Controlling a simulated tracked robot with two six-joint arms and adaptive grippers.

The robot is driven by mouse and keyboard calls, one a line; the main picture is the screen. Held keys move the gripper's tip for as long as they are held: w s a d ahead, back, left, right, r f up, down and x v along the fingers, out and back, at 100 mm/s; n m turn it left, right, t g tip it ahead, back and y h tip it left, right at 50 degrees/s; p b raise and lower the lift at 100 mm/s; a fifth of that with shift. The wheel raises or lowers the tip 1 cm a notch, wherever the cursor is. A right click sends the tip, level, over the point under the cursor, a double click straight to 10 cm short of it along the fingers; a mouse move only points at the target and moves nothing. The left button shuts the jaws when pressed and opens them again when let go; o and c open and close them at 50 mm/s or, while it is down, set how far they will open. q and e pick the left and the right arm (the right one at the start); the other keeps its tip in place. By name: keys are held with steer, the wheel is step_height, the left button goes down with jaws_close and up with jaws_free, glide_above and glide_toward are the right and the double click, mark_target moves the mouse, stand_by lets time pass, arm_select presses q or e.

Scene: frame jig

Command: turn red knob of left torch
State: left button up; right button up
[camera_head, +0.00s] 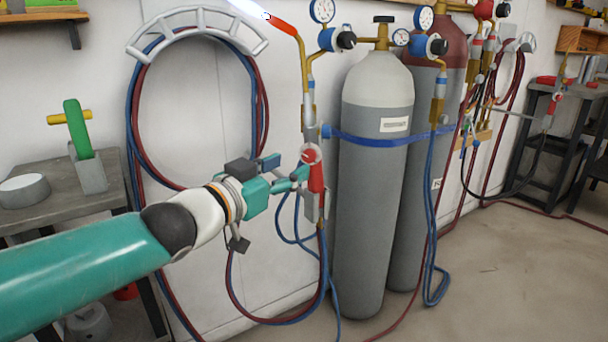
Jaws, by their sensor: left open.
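The left torch (307,85) hangs upright on the wall beside the cylinders. Its orange-red tip (281,25) points up and left, with a bright white-blue streak, like a flame, at its end. Low on the torch are a round red-and-white part (311,154) and a red piece (317,181) just below it; I cannot tell for sure which is the red knob. My left gripper (297,174) reaches in from the left, open, with its fingertips right beside these red parts. Whether they touch is unclear. My right gripper is out of view.
Two gas cylinders, the nearer one grey (366,215) with a blue strap (385,140), stand right of the torch. Coiled red and blue hoses hang from a wall rack (197,20). A bench (50,208) with a green-handled tool (77,128) stands left. The floor at right is largely open.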

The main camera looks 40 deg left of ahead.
mark_target(307, 157)
arm_select(q)
steer(key=w+b, duration=0.1)
steer(key=w, duration=0.4)
steer(key=shift+w, duration=0.1)
jaws_close()
steer(key=m+p, duration=0.1)
steer(key=p, duration=0.1)
steer(key=r+m+g+p, duration=0.1)
steer(key=p, duration=0.1)
steer(key=shift+d+m, duration=0.1)
steer(key=shift+m, duration=0.3)
steer(key=shift+f+m+g+p, duration=0.25)
steer(key=shift+m+g+p, duration=0.05)
steer(key=shift+m+g, duration=0.1)
steer(key=shift+f, duration=0.1)
